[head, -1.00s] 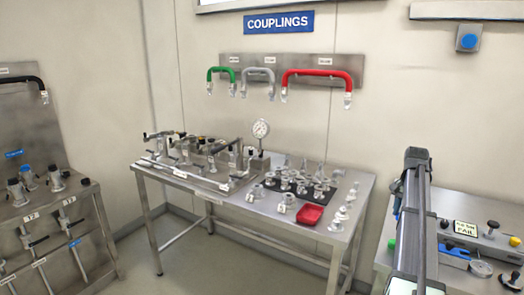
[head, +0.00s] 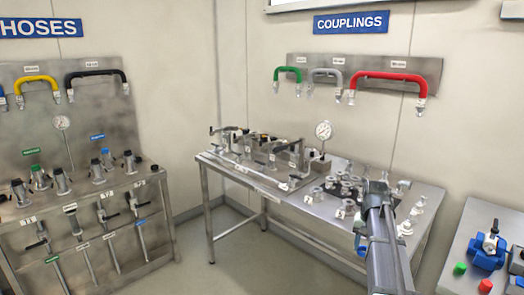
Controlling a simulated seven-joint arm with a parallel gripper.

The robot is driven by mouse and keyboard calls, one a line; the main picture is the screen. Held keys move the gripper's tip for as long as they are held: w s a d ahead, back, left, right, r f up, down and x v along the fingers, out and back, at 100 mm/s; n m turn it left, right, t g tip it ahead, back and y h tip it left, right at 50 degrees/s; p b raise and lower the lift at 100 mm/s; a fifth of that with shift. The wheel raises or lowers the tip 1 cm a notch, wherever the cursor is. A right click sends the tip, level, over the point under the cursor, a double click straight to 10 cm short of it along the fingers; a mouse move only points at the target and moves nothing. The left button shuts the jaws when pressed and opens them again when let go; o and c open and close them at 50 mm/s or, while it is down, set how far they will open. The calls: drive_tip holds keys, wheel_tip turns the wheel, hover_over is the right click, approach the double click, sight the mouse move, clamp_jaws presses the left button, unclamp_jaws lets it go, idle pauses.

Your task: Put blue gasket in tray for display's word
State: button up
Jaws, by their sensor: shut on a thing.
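My dark arm rises from the lower right in front of the couplings table (head: 235,172). My gripper (head: 360,238) is mostly hidden beside and behind the arm, and its fingertips are not clear. A small blue piece, which looks like the blue gasket (head: 362,250), shows at the arm's left edge and appears held there. The red tray is not visible; my arm covers part of that tabletop. The display is out of view.
Metal fittings (head: 345,203), a gauge (head: 323,131) and a clamp rig (head: 262,150) crowd the table. A hose stand (head: 70,190) is at left. At right, a bench holds a blue fixture (head: 488,250) and green (head: 460,268) and red (head: 485,286) buttons. Open floor lies between the stands.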

drive_tip(key=s+a+f+n, duration=0.2)
drive_tip(key=a, duration=0.6)
drive_tip(key=s+a+f+n, duration=0.2)
drive_tip(key=a+f, duration=0.1)
drive_tip(key=a, duration=0.6)
drive_tip(key=shift+s+a+n, duration=0.25)
drive_tip(key=shift+a+n, duration=0.05)
